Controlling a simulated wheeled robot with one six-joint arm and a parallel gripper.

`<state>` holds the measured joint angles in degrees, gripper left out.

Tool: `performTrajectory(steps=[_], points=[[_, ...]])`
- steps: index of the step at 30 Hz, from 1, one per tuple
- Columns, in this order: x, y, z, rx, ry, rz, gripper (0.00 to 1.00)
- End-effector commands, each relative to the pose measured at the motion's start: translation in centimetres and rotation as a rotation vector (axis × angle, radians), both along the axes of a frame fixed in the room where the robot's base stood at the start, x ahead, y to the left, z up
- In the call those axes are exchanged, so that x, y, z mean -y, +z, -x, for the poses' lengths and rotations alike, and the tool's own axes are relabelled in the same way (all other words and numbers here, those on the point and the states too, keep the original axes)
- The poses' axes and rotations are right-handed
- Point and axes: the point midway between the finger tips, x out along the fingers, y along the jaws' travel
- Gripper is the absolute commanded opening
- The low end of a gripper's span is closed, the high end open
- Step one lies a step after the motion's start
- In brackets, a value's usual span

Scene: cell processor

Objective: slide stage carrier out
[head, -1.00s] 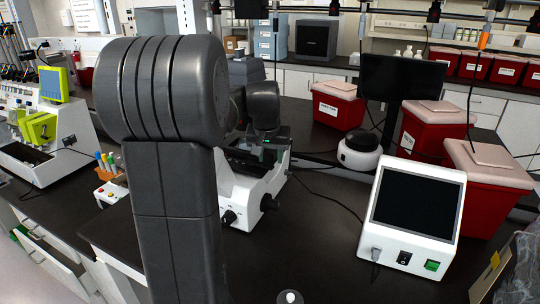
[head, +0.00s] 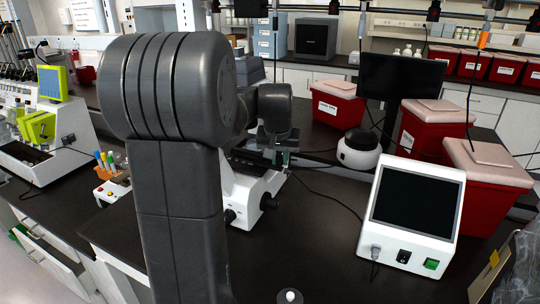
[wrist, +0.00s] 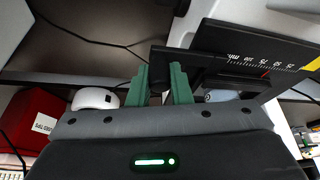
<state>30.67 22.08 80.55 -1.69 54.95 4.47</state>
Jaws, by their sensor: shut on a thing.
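The stage carrier (wrist: 225,72) is a black plate with a white ruler scale and a small red mark, at the upper right of the wrist view. A dark knob-like part at its left end sits between the green fingers of my gripper (wrist: 161,82), which is shut on it. In the head view my gripper (head: 283,158) is small, at the right side of the white microscope (head: 260,190). My own arm hides much of the microscope and most of its stage there.
A white box with a dark screen (head: 417,205) stands to the right of the microscope. A round black-and-white device (head: 358,150) and red bins (head: 338,102) are behind. Cables cross the dark bench. A tube rack (head: 112,188) is at left.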

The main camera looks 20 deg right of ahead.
Motion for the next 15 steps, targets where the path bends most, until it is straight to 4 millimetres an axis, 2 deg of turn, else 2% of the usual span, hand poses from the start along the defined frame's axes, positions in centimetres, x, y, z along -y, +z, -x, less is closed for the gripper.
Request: performTrajectory(steps=[1, 9, 15], points=[[1.1, 0.1, 1.2, -0.001, -0.008, 0.001, 0.00], [5.2, 0.2, 6.1, 0.000, -0.007, 0.002, 0.00], [6.9, 0.1, 8.1, 0.001, -0.005, 0.002, 0.00]])
